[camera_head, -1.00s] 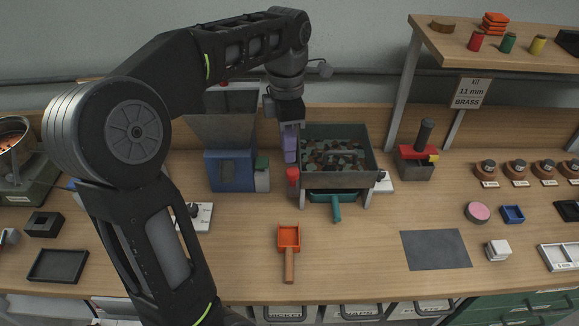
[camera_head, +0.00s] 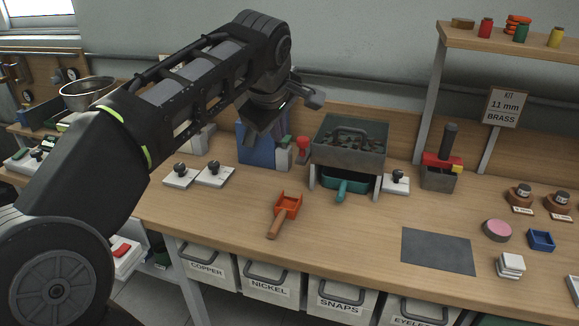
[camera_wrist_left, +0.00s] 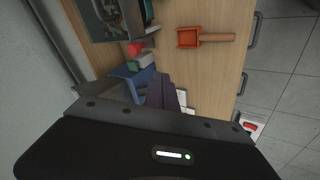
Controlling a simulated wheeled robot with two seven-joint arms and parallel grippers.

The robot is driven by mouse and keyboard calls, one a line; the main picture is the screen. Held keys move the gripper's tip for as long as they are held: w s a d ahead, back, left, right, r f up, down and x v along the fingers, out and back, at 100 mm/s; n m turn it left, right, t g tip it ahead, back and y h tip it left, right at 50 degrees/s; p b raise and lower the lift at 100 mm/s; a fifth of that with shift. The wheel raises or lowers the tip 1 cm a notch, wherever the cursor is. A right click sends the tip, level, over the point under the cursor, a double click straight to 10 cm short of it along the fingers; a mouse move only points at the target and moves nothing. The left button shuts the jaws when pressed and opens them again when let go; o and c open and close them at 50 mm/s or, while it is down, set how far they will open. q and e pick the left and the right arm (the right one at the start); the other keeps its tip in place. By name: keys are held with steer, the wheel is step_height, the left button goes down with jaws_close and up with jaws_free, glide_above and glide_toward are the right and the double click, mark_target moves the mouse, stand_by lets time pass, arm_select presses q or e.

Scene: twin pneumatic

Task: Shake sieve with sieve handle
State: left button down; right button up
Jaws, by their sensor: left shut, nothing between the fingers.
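The sieve (camera_head: 347,157) is a grey box on legs toward the back of the bench, with dark pieces and an arched dark shape inside. A red knob (camera_head: 303,144), which looks like the sieve handle, stands at its left side; it also shows in the left wrist view (camera_wrist_left: 135,49). A teal tray with a handle (camera_head: 342,186) sits under the sieve. My left gripper (camera_head: 281,122) is shut and empty, left of the red knob and apart from it, in front of the blue box. Its purple fingers (camera_wrist_left: 161,93) show in the left wrist view. My right gripper is out of view.
A blue box (camera_head: 255,147) stands left of the sieve. An orange scoop (camera_head: 286,206) lies in front. White bases with black knobs (camera_head: 213,174) and a red-topped grey box (camera_head: 438,176) flank the sieve. A grey mat (camera_head: 437,251) lies front right.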

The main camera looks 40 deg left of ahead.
mark_target(305, 145)
arm_select(q)
steer(key=shift+w+a+r+m, duration=0.1)
steer(key=shift+r+m, duration=0.05)
steer(key=shift+m, duration=0.45)
steer(key=shift+a+r+m, duration=0.1)
steer(key=shift+r+m, duration=0.05)
steer(key=shift+m, duration=0.45)
steer(key=shift+d, duration=0.1)
steer(key=shift+f, duration=0.1)
steer(key=w+a+f+p, duration=0.1)
steer(key=w+a+f, duration=0.1)
steer(key=w+f, duration=0.6)
steer(key=shift+w+a, duration=0.35)
steer(key=shift+w, duration=0.2)
